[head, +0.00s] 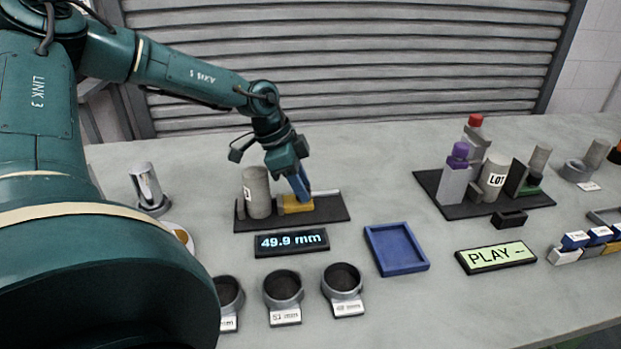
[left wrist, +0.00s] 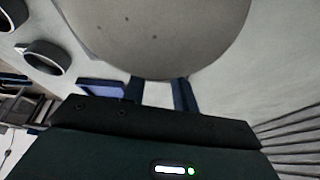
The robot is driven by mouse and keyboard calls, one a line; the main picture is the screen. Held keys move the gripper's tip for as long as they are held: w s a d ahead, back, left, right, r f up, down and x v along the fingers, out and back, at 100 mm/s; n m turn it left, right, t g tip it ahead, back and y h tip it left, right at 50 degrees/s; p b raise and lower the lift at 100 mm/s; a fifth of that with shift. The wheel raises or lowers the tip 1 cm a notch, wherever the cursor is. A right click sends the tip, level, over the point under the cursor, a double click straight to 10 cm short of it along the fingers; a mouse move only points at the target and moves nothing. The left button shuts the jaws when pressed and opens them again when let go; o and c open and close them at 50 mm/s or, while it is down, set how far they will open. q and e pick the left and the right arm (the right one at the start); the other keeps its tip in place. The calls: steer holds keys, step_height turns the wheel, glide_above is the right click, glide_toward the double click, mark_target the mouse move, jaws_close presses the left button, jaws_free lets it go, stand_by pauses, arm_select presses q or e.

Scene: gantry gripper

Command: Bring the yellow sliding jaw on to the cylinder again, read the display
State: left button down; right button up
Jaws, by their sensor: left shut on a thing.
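The grey cylinder (head: 258,190) stands upright on a dark gauge base (head: 330,211), beside a grey fixed jaw (head: 240,209) on its left. The yellow sliding jaw (head: 297,204) sits just right of the cylinder; I cannot tell whether they touch. My left gripper (head: 300,187) reaches down with blue fingers and is shut on the yellow jaw. In the left wrist view a large grey round shape, apparently the cylinder (left wrist: 155,35), fills the top, with the fingers (left wrist: 158,95) below it. The display (head: 291,242) reads 49.9 mm. My right gripper is not in view.
Several grey ring holders (head: 285,312) with size labels stand in front of the display. An empty blue tray (head: 412,268) lies to the right. A second dark base (head: 440,205) holds blocks and cylinders, with a "PLAY" sign (head: 495,257) before it. A shutter rises behind.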

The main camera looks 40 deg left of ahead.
arm_select(q)
steer(key=shift+s+a, duration=0.55)
steer(key=shift+s, duration=0.05)
steer(key=c, duration=1.1)
jaws_free()
steer(key=shift+r, duration=0.1)
steer(key=p+v, duration=0.2)
steer(key=v, duration=1.1)
steer(key=shift+s, duration=0.1)
